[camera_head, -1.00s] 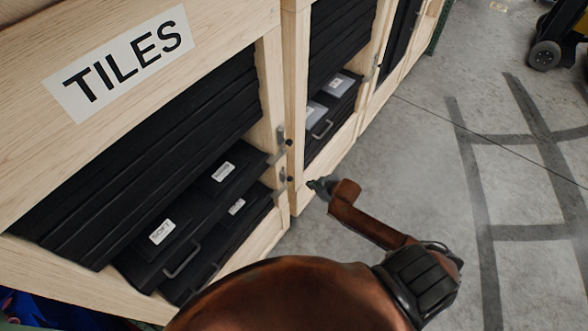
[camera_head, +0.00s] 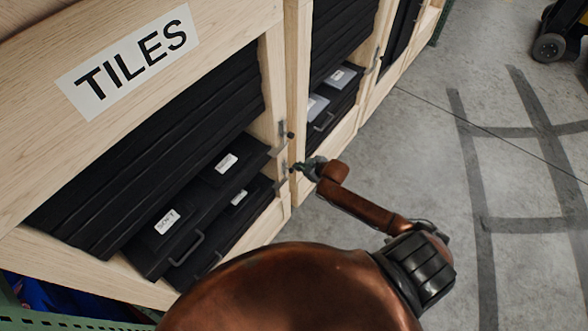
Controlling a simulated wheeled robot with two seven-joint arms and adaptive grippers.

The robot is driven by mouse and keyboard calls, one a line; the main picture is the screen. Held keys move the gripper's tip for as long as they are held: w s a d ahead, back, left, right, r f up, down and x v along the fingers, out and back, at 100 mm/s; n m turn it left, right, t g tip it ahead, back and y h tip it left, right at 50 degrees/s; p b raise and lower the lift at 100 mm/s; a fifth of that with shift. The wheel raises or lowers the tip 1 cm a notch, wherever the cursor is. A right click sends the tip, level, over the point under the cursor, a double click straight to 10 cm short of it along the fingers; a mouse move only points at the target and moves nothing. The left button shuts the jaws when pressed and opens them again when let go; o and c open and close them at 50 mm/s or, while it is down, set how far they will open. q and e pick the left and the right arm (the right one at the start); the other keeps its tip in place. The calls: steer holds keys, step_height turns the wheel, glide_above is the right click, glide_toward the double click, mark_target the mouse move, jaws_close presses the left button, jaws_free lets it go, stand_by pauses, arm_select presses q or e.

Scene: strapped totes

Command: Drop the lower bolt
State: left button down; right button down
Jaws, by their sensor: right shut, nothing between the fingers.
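Two small metal bolts sit on the wooden front post of the tiles crate, one above the other. The upper bolt (camera_head: 280,144) with its dark knob is in plain view. The lower bolt (camera_head: 281,184) is just below it, its right end close to my gripper. My right gripper (camera_head: 298,168) is shut and empty at the lower bolt's knob; whether it touches the knob I cannot tell. My copper-coloured right arm comes in from the bottom right. My left gripper is not in view.
The wooden crate (camera_head: 60,40) with the TILES label (camera_head: 128,62) holds black cases with handles (camera_head: 186,249). A second crate (camera_head: 331,140) stands behind it. The grey floor (camera_head: 420,170) at right is free, with a wheeled vehicle (camera_head: 555,40) far off.

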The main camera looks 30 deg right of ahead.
steer(key=w+f, duration=0.3)
steer(key=f, duration=0.4)
steer(key=shift+w, duration=0.3)
step_height(320, 180, down, 3)
steer(key=shift+s+f+b, duration=0.15)
steer(key=shift+f+b, duration=0.05)
steer(key=shift+b, duration=0.55)
steer(key=shift+r, duration=0.1)
